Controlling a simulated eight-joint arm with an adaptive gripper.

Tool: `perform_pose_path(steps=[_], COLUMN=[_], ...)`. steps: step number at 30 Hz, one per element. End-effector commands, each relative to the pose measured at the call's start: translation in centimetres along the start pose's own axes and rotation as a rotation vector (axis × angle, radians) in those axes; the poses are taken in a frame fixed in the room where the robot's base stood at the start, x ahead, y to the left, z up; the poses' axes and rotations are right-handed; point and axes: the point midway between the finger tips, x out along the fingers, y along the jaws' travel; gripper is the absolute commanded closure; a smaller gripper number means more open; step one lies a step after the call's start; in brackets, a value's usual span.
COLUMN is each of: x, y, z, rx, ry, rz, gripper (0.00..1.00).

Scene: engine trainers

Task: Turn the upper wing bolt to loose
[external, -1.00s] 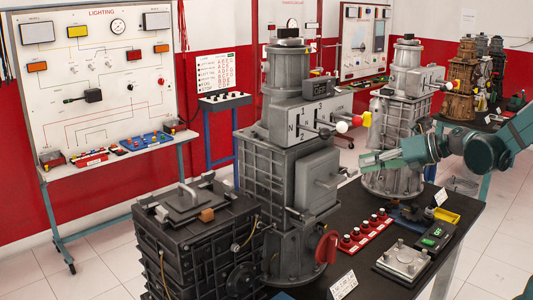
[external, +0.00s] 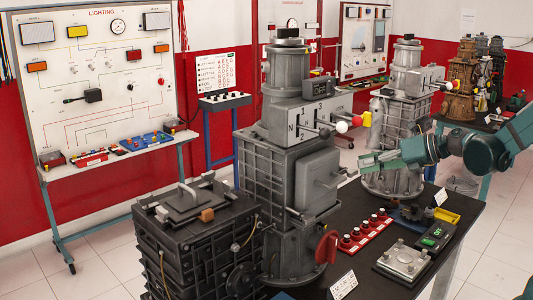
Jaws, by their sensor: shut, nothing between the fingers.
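The grey gearbox trainer (external: 265,175) stands upright on the dark table. A square cover (external: 314,183) sits on its side, and a small metal piece (external: 333,181) sticks out from it. It may be the upper wing bolt, but it is too small to tell, and so is its turned position. My gripper (external: 366,162) comes in from the right, green and pointing left. It is shut and empty, to the right of the cover and a little above the metal piece. In the picture it appears apart from the cover; the depth between them is hard to judge.
A red switch strip (external: 365,231) and a metal plate (external: 402,262) lie on the table (external: 378,285). A dark ribbed box (external: 190,240) stands at the front left.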

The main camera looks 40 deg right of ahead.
Motion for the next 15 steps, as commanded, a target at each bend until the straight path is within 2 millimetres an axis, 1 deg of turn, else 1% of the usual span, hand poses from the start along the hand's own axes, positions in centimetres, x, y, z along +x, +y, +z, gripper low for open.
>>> perform_pose_path(steps=[15], x=[0.2], y=[0.19], z=[-0.37], rx=[0.0], ry=[0.0], rz=[0.0], gripper=[1.0])
